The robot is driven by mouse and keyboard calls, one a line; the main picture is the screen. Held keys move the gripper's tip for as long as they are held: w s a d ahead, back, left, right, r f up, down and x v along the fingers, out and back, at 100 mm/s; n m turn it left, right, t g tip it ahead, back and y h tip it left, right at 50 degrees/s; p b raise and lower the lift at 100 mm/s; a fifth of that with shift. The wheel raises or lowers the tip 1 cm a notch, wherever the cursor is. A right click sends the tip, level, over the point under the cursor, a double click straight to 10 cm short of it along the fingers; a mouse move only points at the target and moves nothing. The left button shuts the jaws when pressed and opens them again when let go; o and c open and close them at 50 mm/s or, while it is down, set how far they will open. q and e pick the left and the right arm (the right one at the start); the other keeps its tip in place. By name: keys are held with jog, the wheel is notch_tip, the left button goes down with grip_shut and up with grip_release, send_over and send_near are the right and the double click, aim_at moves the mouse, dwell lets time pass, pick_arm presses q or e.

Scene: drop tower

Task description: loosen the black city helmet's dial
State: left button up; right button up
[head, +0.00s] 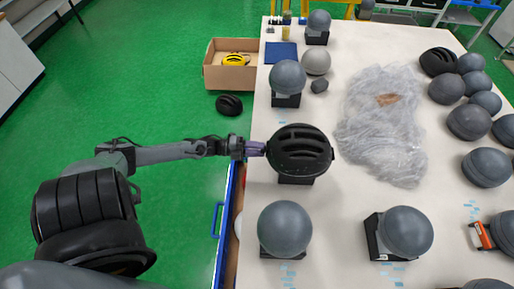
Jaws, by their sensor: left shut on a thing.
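A black vented helmet (300,143) sits on a headform with a dark block base (296,179), near the left edge of the white table. My left arm comes in from the left, and my left gripper (262,149) meets the helmet's left side, shut at its edge. The dial itself is too small to make out and lies hidden at the gripper. I take this to be the city helmet; another black helmet (438,61) lies at the back right. My right gripper is not in view.
Grey headforms on dark blocks stand behind (287,77) and in front (285,229) of the helmet. Crumpled clear plastic (382,128) covers the table's middle. A cardboard box (216,75) with a yellow helmet (236,59) and a black helmet (229,105) are on the green floor.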

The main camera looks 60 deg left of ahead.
pick_arm(q)
jog(key=shift+a+r+n+p, duration=0.1)
jog(key=shift+n+p, duration=1.45)
jog(key=shift+n, duration=7.05)
jog(key=o, duration=1.1)
jog(key=shift+c, duration=0.2)
jog(key=shift+a, duration=0.1)
